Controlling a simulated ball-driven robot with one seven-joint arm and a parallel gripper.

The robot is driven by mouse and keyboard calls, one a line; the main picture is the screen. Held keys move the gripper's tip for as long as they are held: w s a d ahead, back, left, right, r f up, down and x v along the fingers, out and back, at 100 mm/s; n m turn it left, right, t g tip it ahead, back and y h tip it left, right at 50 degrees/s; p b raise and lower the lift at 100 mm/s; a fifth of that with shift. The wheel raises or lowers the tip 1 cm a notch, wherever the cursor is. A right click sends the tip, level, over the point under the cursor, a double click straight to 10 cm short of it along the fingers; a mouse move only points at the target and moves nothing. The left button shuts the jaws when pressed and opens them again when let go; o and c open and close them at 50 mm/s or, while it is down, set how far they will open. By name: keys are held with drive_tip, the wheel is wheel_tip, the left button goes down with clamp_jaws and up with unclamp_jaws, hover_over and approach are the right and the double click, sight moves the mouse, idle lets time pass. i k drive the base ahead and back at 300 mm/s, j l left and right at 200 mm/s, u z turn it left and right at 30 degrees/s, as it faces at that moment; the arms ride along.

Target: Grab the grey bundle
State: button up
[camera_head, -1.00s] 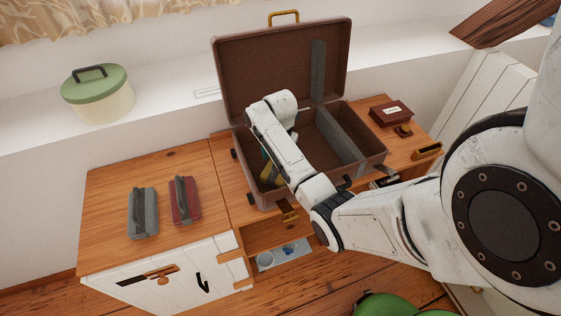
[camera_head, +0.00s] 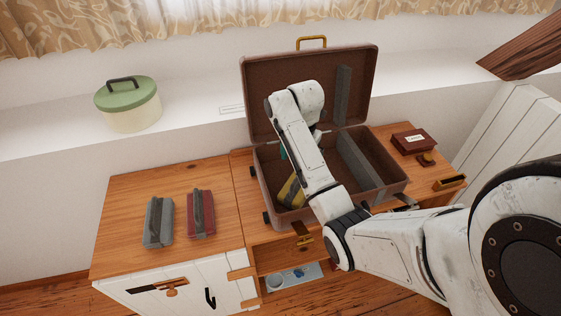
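The grey bundle (camera_head: 158,222) lies on the left part of the wooden cabinet top, with a darker strap or handle along it. A dark red bundle (camera_head: 201,214) of similar shape lies just to its right. My arm reaches from the right over the open brown suitcase (camera_head: 275,205). My gripper is hidden behind my own arm links, so its fingers cannot be made out. A yellow item (camera_head: 291,190) and a bit of teal show inside the suitcase beside my arm. The grey bundle is well left of my arm and nothing touches it.
The suitcase lid (camera_head: 262,85) stands up at the back. A green-lidded pot (camera_head: 127,104) sits on the white ledge. A dark red box (camera_head: 414,142) lies right of the suitcase. Cabinet top around the bundles is clear.

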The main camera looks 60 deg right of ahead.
sight(159, 223)
drive_tip(key=i+j, duration=0.25)
drive_tip(key=i, duration=0.15)
drive_tip(key=i+j+u, duration=0.1)
drive_tip(key=i, duration=0.35)
drive_tip(key=j, duration=0.1)
